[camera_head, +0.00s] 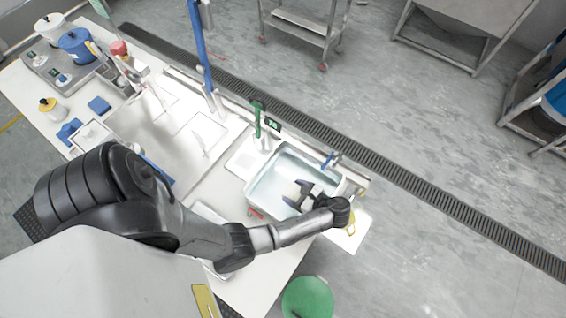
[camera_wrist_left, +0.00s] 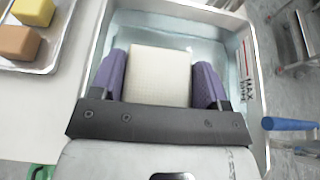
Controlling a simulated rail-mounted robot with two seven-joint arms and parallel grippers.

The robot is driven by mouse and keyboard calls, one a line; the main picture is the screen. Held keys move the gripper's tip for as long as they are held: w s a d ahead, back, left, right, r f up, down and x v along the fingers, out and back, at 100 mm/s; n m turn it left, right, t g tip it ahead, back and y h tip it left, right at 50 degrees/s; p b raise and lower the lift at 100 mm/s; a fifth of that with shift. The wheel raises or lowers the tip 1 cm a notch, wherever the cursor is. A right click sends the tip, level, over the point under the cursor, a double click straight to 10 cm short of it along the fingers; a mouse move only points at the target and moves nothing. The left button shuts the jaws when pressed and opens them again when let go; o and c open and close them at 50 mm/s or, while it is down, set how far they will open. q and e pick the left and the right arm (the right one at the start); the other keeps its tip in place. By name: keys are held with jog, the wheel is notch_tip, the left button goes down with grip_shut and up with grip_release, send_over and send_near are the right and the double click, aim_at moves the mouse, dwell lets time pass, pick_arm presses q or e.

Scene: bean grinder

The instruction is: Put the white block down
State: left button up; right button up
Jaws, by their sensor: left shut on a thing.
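The white block (camera_wrist_left: 158,76) is between the two purple-grey fingers of my left gripper (camera_wrist_left: 160,88) in the left wrist view. The gripper is shut on it. I cannot tell whether the block touches the water. My right gripper is not in view.
A green-handled tool (camera_head: 257,118) stands behind the tub. A blue handle (camera_wrist_left: 288,124) sticks out at right. A green bin (camera_head: 308,298) stands on the floor.

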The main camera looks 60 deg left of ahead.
aim_at(292, 192)
pick_arm(q)
jog(key=shift+s+a+f+b, duration=0.45)
jog(key=shift+a+f+b, duration=0.1)
jog(key=shift+a+f, duration=0.95)
jog(key=shift+s+a+f+b, duration=0.5)
jog(key=shift+a+f, duration=0.95)
jog(key=shift+f, duration=0.2)
jog(key=shift+s+a+f+b, duration=0.4)
jog(key=shift+a+f+b, duration=0.15)
jog(key=shift+a+f, duration=0.95)
jog(key=shift+f, duration=0.15)
jog(key=shift+f, duration=0.5)
jog(key=o, duration=1.1)
jog(key=shift+c, duration=0.2)
jog(key=shift+r, duration=0.35)
jog(key=shift+r+v, duration=0.1)
jog(key=shift+v, duration=1.85)
jog(key=shift+r+v, duration=0.15)
jog(key=shift+v, duration=1.85)
jog(key=shift+a, duration=0.15)
